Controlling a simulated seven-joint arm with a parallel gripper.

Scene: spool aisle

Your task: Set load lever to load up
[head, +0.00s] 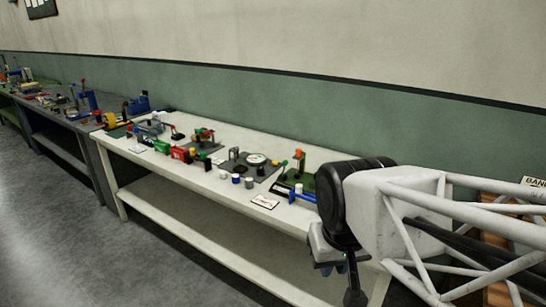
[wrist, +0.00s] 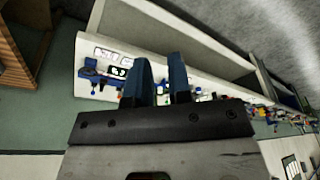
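I cannot tell which part is the load lever; no label for it is readable. Several small fixtures with upright handles stand on the white bench (head: 215,262). One is a dark green fixture (head: 308,182) with an orange-topped post (head: 299,155) near the bench's right end. Another handle with a red end (head: 175,131) stands farther left. My gripper (wrist: 162,62) shows two blue fingers apart with nothing held between them. In the head view my gripper (head: 340,268) hangs at the bench's near right end, away from the fixtures, its fingers partly hidden.
White and dark cups (head: 236,178) and a label card (head: 265,202) sit along the bench's front edge. A grey bench (head: 62,118) with more fixtures adjoins it at left. The green wall (head: 230,95) is behind. Open floor (head: 55,220) lies in front.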

